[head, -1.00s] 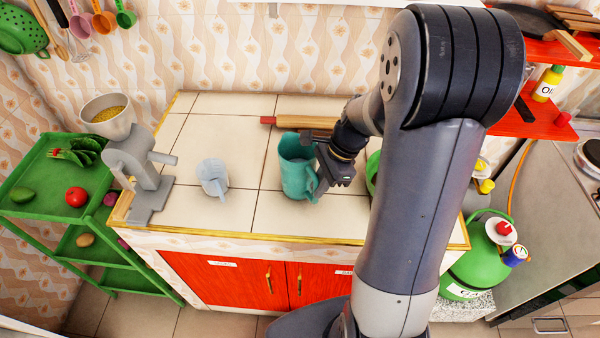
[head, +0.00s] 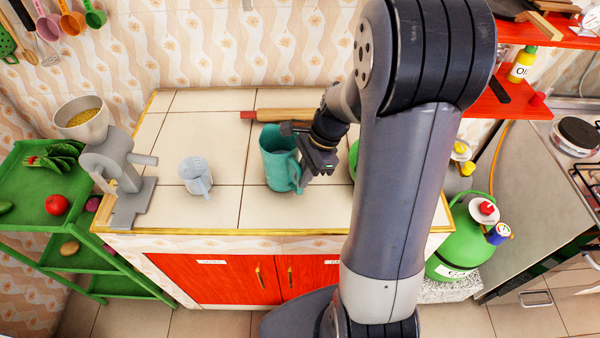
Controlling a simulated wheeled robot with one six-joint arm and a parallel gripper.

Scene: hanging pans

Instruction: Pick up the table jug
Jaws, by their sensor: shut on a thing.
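The teal table jug (head: 276,162) stands out on the tiled counter in the head view, near its middle, and looks close to upright with a slight lean. My gripper (head: 300,152) comes in from the right and is shut on the jug at its handle side. One dark finger shows by the jug's rim. The exact contact is partly hidden by the gripper. I cannot tell whether the jug's base touches the counter (head: 225,215).
A clear measuring cup (head: 195,175) stands left of the jug, and a grey grinder (head: 120,180) is farther left. A rolling pin (head: 285,114) lies behind the jug. A green object (head: 354,158) is partly hidden behind my arm. The counter between cup and jug is free.

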